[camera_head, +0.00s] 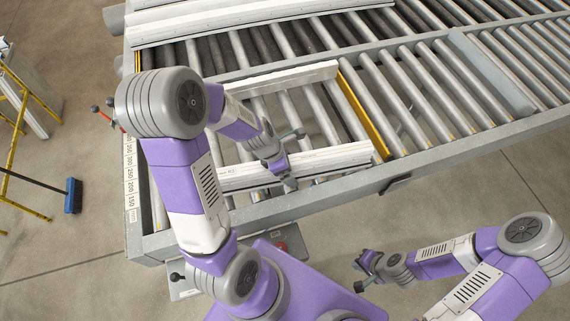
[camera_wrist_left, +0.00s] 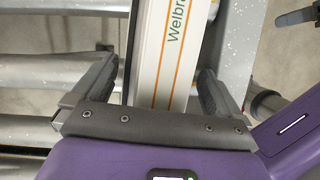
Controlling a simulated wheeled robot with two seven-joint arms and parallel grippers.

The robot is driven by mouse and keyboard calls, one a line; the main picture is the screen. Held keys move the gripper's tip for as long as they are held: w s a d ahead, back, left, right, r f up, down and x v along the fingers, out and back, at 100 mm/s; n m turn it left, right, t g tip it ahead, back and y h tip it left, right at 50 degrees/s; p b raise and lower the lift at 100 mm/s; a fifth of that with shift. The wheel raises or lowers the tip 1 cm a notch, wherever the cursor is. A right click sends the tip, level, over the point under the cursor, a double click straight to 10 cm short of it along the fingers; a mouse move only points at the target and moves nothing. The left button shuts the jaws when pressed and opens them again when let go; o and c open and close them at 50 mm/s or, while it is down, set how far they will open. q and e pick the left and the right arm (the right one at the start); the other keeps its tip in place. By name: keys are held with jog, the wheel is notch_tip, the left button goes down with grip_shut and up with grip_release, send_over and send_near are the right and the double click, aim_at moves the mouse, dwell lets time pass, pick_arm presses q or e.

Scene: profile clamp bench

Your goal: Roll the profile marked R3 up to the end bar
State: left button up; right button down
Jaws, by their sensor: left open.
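A white profile (camera_head: 335,159) lies on the rollers along the near rail; its small marking is too small to read, so I cannot confirm R3. In the left wrist view the profile (camera_wrist_left: 172,60) shows orange lines and the lettering "Welbra". My left gripper (camera_head: 281,168) is over it, with open fingers (camera_wrist_left: 165,88) on either side of it. A yellow bar (camera_head: 363,112), which looks like the end bar, crosses the rollers at the profile's right end; I cannot tell whether they touch. My right gripper (camera_head: 361,275) is open and empty, off the bench's near side.
Another white profile (camera_head: 290,79) lies farther back on the rollers. Longer white profiles (camera_head: 230,22) lie at the back left. Grey rails (camera_head: 450,152) edge the bench. A blue broom (camera_head: 73,195) is on the floor at left.

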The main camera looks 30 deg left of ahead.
pick_arm(q)
jog(key=c, duration=1.5)
jog(key=shift+o, duration=0.2)
jog(key=shift+n, duration=0.6)
